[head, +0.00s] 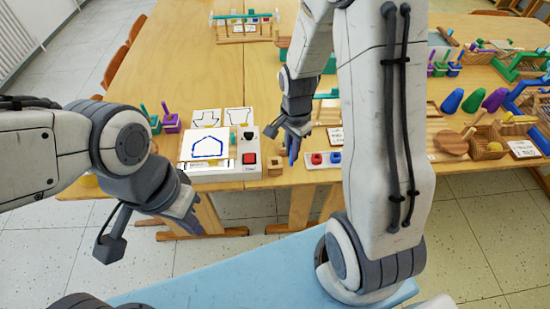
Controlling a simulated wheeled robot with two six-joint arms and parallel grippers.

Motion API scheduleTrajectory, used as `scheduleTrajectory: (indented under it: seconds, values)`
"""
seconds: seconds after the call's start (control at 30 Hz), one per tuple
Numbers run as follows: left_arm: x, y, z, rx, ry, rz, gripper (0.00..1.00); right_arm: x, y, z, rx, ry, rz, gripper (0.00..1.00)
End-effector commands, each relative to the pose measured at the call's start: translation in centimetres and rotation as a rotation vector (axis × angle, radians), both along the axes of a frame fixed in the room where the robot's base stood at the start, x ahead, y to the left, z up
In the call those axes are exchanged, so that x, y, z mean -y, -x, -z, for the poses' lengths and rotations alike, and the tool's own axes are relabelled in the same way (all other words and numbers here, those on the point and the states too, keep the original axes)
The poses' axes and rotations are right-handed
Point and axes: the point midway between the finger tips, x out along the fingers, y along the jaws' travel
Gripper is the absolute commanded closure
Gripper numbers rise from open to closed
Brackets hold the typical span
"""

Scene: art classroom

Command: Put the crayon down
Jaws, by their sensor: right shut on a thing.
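My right gripper (290,138) points down over the table's front edge, just right of the white drawing board. It is shut on a small blue thing, which looks like the crayon (294,150); the fingers hide most of it. Left of it, a white sheet (207,146) with a blue house-shaped outline lies on the board (222,172). A small wooden block with a hole (275,164) stands on the table by the gripper. My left gripper (188,212) hangs low in front of the table, away from these things; its finger opening is unclear.
The board carries a red button (249,159) and cards with an arrow (207,118) and a trapezoid outline. A white tray with red and blue pieces (323,160) stands to the right. Purple (171,122) and green holders stand left. The table's middle (240,70) is clear.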

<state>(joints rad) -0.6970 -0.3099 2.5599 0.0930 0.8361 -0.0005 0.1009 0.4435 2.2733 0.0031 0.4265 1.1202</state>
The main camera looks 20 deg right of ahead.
Motion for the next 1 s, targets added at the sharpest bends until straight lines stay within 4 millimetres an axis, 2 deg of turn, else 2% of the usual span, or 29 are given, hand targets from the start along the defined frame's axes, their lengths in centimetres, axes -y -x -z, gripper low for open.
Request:
scheduleTrajectory:
  seconds: [0.1, 0.3, 0.43, 0.7, 1.0]
  values:
    - [0.0, 0.0, -0.5, 0.000, 0.000, 0.000, 1.00, -1.4, -2.4, 1.6, -0.002, 0.000, -0.006, 1.00]
    - [0.0, 0.0, -0.7, 0.000, 0.000, 0.000, 1.00, -2.8, -4.9, 3.3, -0.001, 0.000, -0.004, 1.00]
    - [0.0, 0.0, -0.8, 0.000, 0.000, 0.000, 1.00, -3.0, -5.3, 4.0, -0.001, 0.000, -0.003, 1.00]
    - [0.0, 0.0, -1.2, 0.000, 0.000, 0.000, 1.00, -3.0, -5.2, 7.5, -0.001, 0.000, -0.003, 1.00]
    - [0.0, 0.0, -1.1, 0.000, 0.000, 0.000, 1.00, -3.0, -5.3, 7.7, 0.001, 0.001, -0.003, 1.00]
